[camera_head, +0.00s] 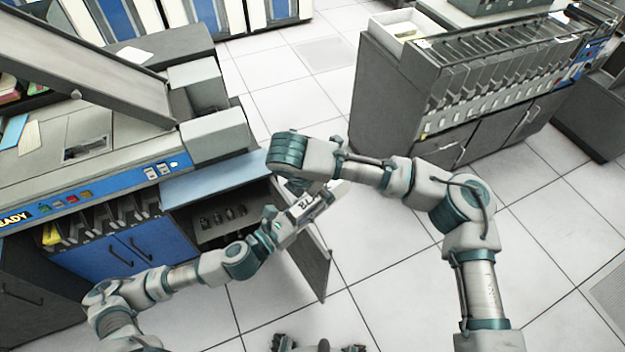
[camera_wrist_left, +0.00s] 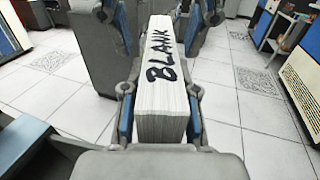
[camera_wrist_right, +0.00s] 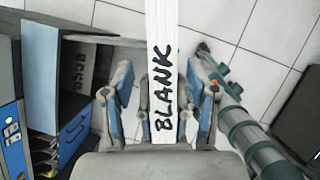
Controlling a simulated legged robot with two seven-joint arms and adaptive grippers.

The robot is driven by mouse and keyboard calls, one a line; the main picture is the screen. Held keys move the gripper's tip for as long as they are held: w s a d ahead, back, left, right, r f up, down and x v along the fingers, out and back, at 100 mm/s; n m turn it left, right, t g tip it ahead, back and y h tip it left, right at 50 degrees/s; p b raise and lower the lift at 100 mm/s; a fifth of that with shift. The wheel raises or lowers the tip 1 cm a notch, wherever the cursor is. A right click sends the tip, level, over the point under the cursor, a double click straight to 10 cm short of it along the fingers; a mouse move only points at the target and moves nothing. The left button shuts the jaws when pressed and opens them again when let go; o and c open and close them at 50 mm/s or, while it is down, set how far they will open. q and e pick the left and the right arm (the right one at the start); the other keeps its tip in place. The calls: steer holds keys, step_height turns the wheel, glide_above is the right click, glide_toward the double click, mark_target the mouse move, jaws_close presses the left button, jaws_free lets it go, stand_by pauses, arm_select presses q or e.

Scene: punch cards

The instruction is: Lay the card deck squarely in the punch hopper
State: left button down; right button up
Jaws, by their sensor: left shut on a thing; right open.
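The card deck (camera_head: 312,206) is a long white block of cards with BLANK written in black on its edge. My left gripper (camera_head: 281,228) is shut on one end of it, in the air in front of the machine on the left. In the left wrist view the deck (camera_wrist_left: 164,72) stands between the pads. My right gripper (camera_wrist_right: 163,82) is open, with its fingers on either side of the deck (camera_wrist_right: 163,50); in the head view my own arm partly hides it. I cannot tell which part of the machines is the punch hopper.
A machine with a blue READY panel (camera_head: 90,203) stands at left. Below its pale blue ledge (camera_head: 212,180) is an open compartment, with a door (camera_head: 308,258) swung out close to the deck. A grey machine with a row of slots (camera_head: 500,75) stands at upper right. Tiled floor lies between.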

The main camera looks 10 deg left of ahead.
steer(key=shift+x, duration=2.15)
arm_select(q)
steer(key=shift+r, duration=0.1)
arm_select(e)
jaws_close()
arm_select(q)
steer(key=c, duration=0.8)
jaws_free()
steer(key=shift+s, duration=0.1)
